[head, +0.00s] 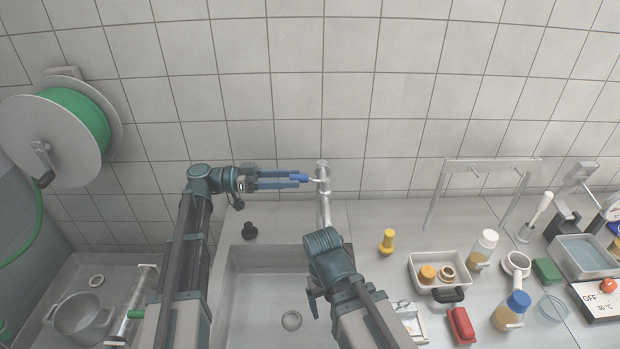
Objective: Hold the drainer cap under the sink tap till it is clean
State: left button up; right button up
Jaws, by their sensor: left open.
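The sink tap (323,200) stands at the back edge of the sink (255,288), with its spout reaching forward. My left gripper (300,181) is open, its blue fingers pointing right. Its fingertips are at a small light lever on the tap; I cannot tell whether they touch it. My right gripper (314,304) is over the sink, mostly hidden by its own wrist; only a dark blue finger part shows. I cannot make out the drainer cap, and anything in the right gripper is hidden. No water stream is clearly visible.
Right are a yellow bottle (387,242), a white tray (422,260) of small parts, a red block (461,325) and a metal rack (490,161). A hose reel (60,130) hangs left.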

aim_at(306, 178)
pick_arm(q)
jog(key=d, duration=0.5)
jog(key=shift+d, duration=0.35)
grip_shut()
dwell(1.2)
